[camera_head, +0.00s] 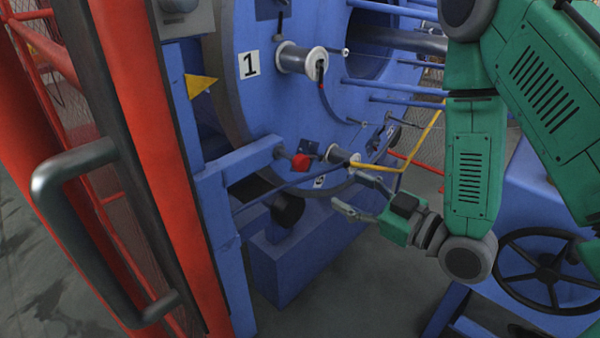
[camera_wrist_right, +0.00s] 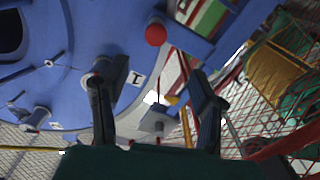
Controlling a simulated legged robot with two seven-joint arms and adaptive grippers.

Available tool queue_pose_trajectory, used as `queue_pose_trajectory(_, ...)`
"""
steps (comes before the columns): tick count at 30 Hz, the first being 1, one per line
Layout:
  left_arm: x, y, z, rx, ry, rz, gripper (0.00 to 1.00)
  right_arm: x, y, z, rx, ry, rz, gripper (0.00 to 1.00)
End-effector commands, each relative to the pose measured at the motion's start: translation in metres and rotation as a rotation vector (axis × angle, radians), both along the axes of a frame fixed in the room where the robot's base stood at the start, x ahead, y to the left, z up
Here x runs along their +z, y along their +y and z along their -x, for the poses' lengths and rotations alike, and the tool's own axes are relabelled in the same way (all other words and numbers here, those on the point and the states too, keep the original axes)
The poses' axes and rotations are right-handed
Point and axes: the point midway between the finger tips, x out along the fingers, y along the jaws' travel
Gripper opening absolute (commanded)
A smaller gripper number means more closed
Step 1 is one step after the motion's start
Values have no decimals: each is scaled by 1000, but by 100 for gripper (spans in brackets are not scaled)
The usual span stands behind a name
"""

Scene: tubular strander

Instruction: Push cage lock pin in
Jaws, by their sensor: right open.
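The cage lock pin shows as a red knob (camera_head: 301,161) on a blue beam (camera_head: 245,160) beside the large blue cage disc (camera_head: 240,95). In the right wrist view the round red knob (camera_wrist_right: 155,34) is at the top, beyond the fingertips. My right gripper (camera_head: 352,193) is open and empty, to the right of and below the knob in the head view, and apart from it. Its two spread fingers also show in the right wrist view (camera_wrist_right: 151,85). How far the pin sits in is hard to tell. My left gripper is not in view.
A white-flanged bobbin (camera_head: 301,58) sits near the "1" label, and a lower bobbin (camera_head: 341,156) is close to my right gripper. A yellow bar (camera_head: 425,137) runs beside my right arm. A red door frame with a grey handle (camera_head: 75,165) stands at left. A handwheel (camera_head: 550,272) is at lower right.

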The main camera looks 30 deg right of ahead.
Motion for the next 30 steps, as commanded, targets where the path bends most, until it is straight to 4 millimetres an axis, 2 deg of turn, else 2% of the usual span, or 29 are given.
queue_pose_trajectory(5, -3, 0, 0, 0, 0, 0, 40, 0, 2, -23, 2, -13, -7, 52)
queue_pose_trajectory(12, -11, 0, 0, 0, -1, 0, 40, -1, 19, -73, 2, -11, -7, 52)
queue_pose_trajectory(18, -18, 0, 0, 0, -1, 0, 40, -1, 32, -107, 1, -8, -7, 52)
queue_pose_trajectory(24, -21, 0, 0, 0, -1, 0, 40, -1, 38, -126, 0, -5, -7, 52)
queue_pose_trajectory(30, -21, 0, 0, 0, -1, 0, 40, -1, 38, -130, -2, -5, -9, 52)
